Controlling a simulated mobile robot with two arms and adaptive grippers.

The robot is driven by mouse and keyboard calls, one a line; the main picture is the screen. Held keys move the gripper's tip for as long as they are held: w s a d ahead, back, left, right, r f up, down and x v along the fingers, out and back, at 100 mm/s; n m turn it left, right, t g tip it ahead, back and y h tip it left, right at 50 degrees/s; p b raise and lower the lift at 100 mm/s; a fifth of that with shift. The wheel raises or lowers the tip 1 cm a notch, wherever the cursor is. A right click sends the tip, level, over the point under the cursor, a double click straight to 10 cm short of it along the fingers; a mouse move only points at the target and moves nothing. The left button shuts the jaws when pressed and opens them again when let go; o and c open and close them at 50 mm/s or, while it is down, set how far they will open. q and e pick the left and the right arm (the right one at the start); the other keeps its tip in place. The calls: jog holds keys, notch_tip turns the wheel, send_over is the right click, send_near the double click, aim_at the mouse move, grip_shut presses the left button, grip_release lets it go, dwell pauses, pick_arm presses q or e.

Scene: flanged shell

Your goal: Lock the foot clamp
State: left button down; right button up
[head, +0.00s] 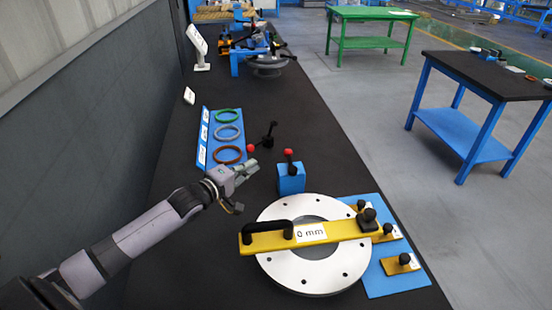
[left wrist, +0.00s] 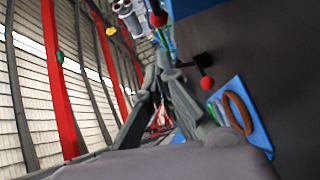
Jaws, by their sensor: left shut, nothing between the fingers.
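A blue block (head: 291,181) carries a dark lever with a red ball knob (head: 288,152), standing upright behind the white flanged ring (head: 300,272). A black lever piece (head: 268,137) with a red ball stands beyond it, near the colored rings; it also shows in the left wrist view (left wrist: 204,61). I cannot tell for sure which of the two is the foot clamp. My left gripper (head: 254,166) is shut and empty, left of the blue block and apart from it. Its fingers show in the left wrist view (left wrist: 163,62). My right gripper is out of view.
A blue plate (head: 385,284) lies under the right side.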

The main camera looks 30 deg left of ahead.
pick_arm(q)
send_near(285, 153)
jog(key=w+a, duration=0.3)
jog(key=w+d, duration=0.1)
jog(key=d, duration=0.1)
jog(key=w+d+f+p, duration=0.1)
jog(key=shift+w+d, duration=0.25)
jog(key=shift+d, duration=0.15)
